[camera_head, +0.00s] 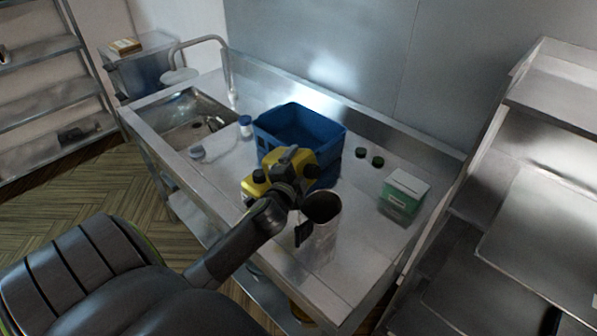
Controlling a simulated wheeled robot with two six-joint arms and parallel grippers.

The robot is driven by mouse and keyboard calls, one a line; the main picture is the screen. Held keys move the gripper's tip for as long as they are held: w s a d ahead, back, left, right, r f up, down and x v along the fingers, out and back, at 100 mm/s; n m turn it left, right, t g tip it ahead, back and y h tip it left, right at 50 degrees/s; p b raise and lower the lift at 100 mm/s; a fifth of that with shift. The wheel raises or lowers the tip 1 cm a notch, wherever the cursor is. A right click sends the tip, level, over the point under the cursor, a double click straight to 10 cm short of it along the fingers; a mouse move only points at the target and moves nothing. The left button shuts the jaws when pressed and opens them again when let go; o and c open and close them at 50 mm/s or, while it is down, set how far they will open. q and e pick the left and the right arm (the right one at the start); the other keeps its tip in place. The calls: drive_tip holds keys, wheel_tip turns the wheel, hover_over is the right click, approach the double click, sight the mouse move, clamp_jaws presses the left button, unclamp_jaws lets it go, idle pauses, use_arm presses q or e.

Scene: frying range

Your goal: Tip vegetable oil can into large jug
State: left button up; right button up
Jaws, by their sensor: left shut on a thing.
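My left gripper (287,182) comes in from the lower left and is shut on the yellow vegetable oil can (303,162). The gripper covers the middle of the can, so yellow shows on both sides of it. The can's exact tilt and its mouth are hard to make out. I cannot see any oil flowing. My right gripper is not in view.
A blue crate (333,142) stands behind the can on the steel table (350,255). A green and white box (404,194) and two dark green lids (377,161) are to the right. A sink (185,125) and small containers (246,127) are left. Metal shelving (535,170) stands at right.

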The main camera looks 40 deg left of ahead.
sight(311, 179)
use_arm(q)
drive_tip(key=shift+f+m+t+y+b, duration=0.5)
drive_tip(key=shift+f+m+b, duration=0.75)
drive_tip(key=shift+b, duration=1.4)
drive_tip(key=shift+d+r+m+t+b, duration=0.1)
drive_tip(key=shift+m+t+b, duration=0.15)
drive_tip(key=shift+m+b, duration=0.55)
drive_tip(key=shift+d+r+m+t+b, duration=0.1)
drive_tip(key=shift+m+t+b, duration=0.15)
drive_tip(key=shift+m+b, duration=0.55)
drive_tip(key=shift+d+r+m+t, duration=0.3)
drive_tip(key=shift+r+m+t, duration=0.25)
drive_tip(key=shift+m, duration=0.6)
drive_tip(key=m, duration=0.1)
drive_tip(key=d+r+m+t+b, duration=0.1)
drive_tip(key=m, duration=0.1)
drive_tip(key=shift+m, duration=0.3)
drive_tip(key=m, duration=0.1)
drive_tip(key=d+r+m+t+h+b, duration=0.1)
drive_tip(key=m, duration=0.1)
drive_tip(key=shift+d+t, duration=0.25)
drive_tip(key=shift+d+r+m+t+h, duration=0.15)
drive_tip(key=shift+d+m+h, duration=0.15)
drive_tip(key=shift+m, duration=0.45)
drive_tip(key=shift+d+r+m+t+h, duration=0.1)
drive_tip(key=shift+d+m+t+h, duration=0.15)
drive_tip(key=shift+m+h, duration=0.4)
drive_tip(key=shift+d+r+m+t+h, duration=0.15)
drive_tip(key=shift+d+m, duration=0.1)
drive_tip(key=shift+m, duration=0.65)
